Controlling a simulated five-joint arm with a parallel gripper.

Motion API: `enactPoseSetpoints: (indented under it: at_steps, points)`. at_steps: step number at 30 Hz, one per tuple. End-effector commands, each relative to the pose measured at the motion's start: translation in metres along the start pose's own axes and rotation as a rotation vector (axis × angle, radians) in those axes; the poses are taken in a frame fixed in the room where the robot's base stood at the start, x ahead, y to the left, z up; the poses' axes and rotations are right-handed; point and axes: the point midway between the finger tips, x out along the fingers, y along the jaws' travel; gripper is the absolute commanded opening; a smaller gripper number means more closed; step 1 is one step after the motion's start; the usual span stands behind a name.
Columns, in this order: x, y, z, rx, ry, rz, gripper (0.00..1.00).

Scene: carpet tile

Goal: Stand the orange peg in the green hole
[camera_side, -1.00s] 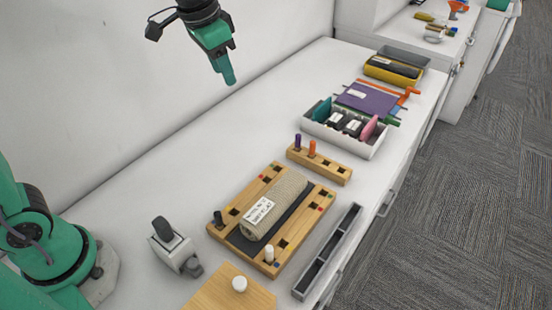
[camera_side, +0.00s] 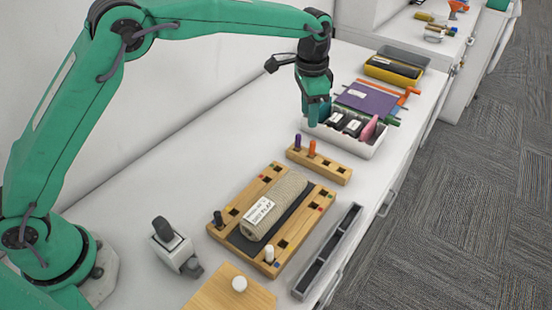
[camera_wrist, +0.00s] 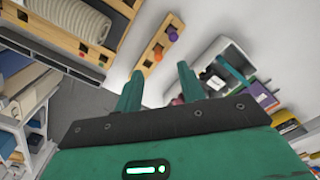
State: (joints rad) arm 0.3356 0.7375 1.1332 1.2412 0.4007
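The orange peg (camera_side: 312,148) stands upright in a small wooden rack (camera_side: 332,172), beside a purple peg (camera_side: 298,141). In the wrist view the orange peg (camera_wrist: 158,55) shows beyond my fingers, near the purple peg (camera_wrist: 172,35). The wooden board (camera_side: 232,228) has several square holes with small colour marks; I cannot tell surely which hole is green. A black peg (camera_side: 218,217) and a white peg (camera_side: 269,253) stand in the board. My gripper (camera_side: 314,122) is above and behind the rack, empty. In the wrist view its fingers (camera_wrist: 159,88) are apart.
A ribbed roll (camera_side: 285,200) lies across the board. A white bin (camera_side: 345,147) with several items stands just behind the rack. A grey channel tray (camera_side: 328,252) lies at the right counter edge.

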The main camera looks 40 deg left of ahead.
Motion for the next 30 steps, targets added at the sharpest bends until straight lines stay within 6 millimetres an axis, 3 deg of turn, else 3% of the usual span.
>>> enactPoseSetpoints:
  at_steps: [6,30]
  points:
    - [0.026,0.006,-0.016,0.044,-0.025,0.011,0.39]
    - [0.055,0.007,-0.017,0.049,-0.027,0.012,0.39]
